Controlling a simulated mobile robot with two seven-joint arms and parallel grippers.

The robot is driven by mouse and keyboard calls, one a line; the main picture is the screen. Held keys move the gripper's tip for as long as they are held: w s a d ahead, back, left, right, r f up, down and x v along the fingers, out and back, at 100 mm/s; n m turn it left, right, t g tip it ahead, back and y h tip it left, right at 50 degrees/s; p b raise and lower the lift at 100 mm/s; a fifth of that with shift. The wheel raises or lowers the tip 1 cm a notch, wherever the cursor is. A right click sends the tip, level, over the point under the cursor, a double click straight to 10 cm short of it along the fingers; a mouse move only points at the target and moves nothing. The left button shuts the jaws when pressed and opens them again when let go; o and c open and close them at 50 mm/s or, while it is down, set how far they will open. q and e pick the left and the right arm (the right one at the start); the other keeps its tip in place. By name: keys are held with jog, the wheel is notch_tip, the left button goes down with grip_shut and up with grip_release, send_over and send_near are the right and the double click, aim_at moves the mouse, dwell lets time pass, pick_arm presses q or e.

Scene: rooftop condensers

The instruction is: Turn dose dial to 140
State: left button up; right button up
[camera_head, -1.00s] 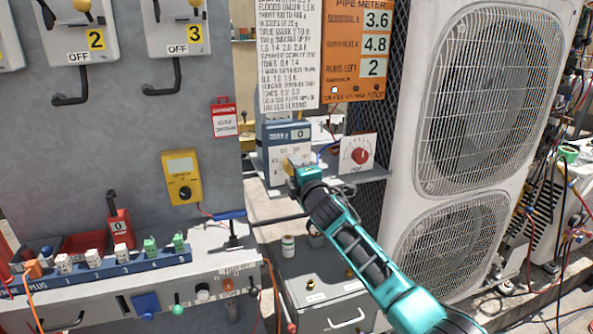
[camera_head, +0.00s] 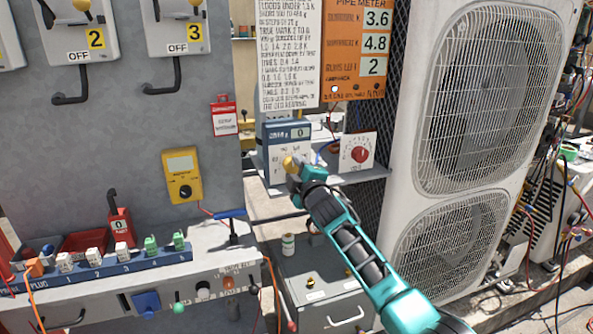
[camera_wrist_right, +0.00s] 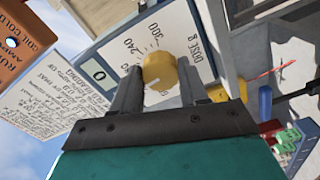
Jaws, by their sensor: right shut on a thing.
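The dose dial is a yellow knob (camera_wrist_right: 160,73) on the white face of a blue-topped dose box (camera_head: 287,133). In the right wrist view, printed marks 240 and 300 and the word DOSE show around it. The box's small window (camera_wrist_right: 94,71) reads 0. My right gripper (camera_head: 292,163) is at the knob, with its two fingers on either side; it also shows in the right wrist view (camera_wrist_right: 157,90). It is shut on the knob. The dial's pointer and the 140 mark cannot be made out. My left gripper is not in view.
A white box with a red dial (camera_head: 359,154) stands right of the dose box on the same shelf. A yellow meter (camera_head: 182,176) hangs on the grey panel at left. A large condenser unit (camera_head: 405,180) stands at right. An orange pipe meter (camera_head: 357,50) is above.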

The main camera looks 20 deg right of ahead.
jog(key=o, duration=1.1)
jog(key=shift+c, duration=0.2)
jog(key=s+p, duration=0.1)
jog(key=s, duration=1.2)
jog(key=shift+d, duration=0.25)
jog(key=s+a+f+m+g, duration=0.1)
jog(key=s+f+m, duration=0.3)
jog(key=s+f, duration=0.4)
jog(key=s+a+f+m+g+y, duration=0.1)
jog(key=s+f+m+g, duration=0.2)
jog(key=s+f, duration=0.6)
jog(key=s+a+f+m+g, duration=0.2)
jog(key=s+f+m, duration=0.3)
jog(key=s+f, duration=0.3)
jog(key=s+g, duration=0.1)
jog(key=s, duration=0.2)
jog(key=shift+s+f, duration=0.3)
jog(key=shift+f, duration=0.1)
